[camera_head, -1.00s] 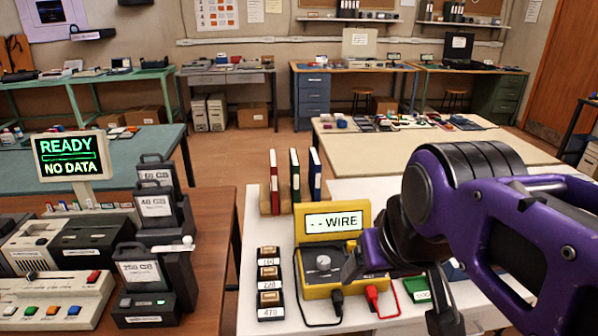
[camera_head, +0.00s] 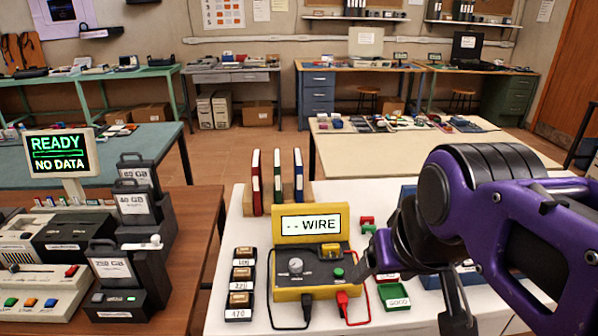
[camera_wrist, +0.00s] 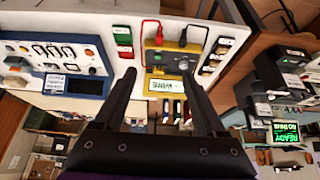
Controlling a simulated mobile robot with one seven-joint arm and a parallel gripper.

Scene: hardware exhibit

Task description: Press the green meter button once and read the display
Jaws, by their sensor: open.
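The yellow meter (camera_head: 283,294) stands on the white table. Its raised display (camera_head: 311,224) reads "-- WIRE". The green button (camera_head: 338,272) shows on the dark panel, right of a grey knob (camera_head: 295,266) and below a small yellow block (camera_head: 330,250). My gripper (camera_head: 410,295) is open and empty, above the table to the right of the meter, with one finger near the meter's right edge. In the wrist view the meter (camera_wrist: 148,58) appears upside down beyond the two spread fingers (camera_wrist: 155,74). I cannot tell any contact with the button.
Black and red leads (camera_head: 342,300) plug into the meter's front. Labelled blocks (camera_head: 240,273) stand left of it, and a green "GOOD" tray (camera_head: 394,296) lies right. Upright binders (camera_head: 277,178) stand behind. A blue instrument (camera_wrist: 72,62) shows in the wrist view. A "READY NO DATA" screen (camera_head: 60,153) stands left.

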